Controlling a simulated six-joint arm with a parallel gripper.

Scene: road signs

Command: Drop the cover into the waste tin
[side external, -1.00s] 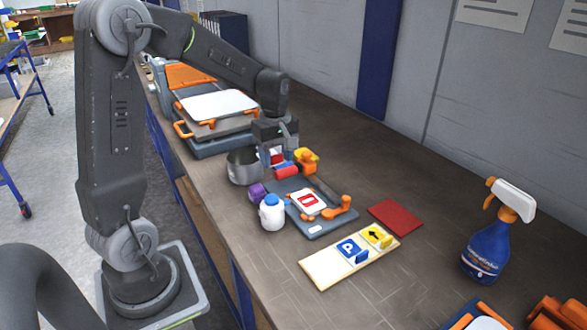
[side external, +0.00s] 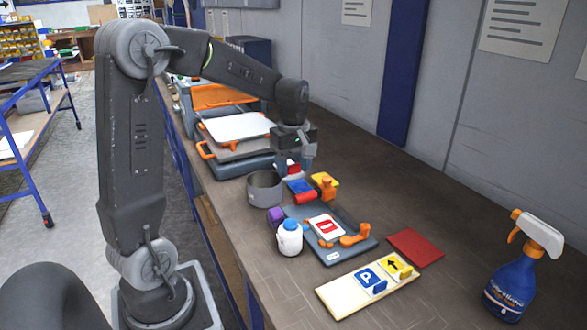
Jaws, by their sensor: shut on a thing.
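My gripper (side external: 296,170) is shut a little above the bench, to the upper right of the grey metal waste tin (side external: 265,188). The tin stands open at the top, and its inside is mostly hidden. What the fingers hold is small; I take it to be the cover, but its outline is unclear. A red and white patch shows beside the fingers, and I cannot tell whether it is held or behind them.
Near the gripper are a blue piece (side external: 300,186), a red roll (side external: 306,198) and an orange tool (side external: 325,186). In front are a white bottle (side external: 290,238), a grey plate (side external: 347,256) with a red-white sign, and a sign board (side external: 345,298). A spray bottle (side external: 513,285) stands right.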

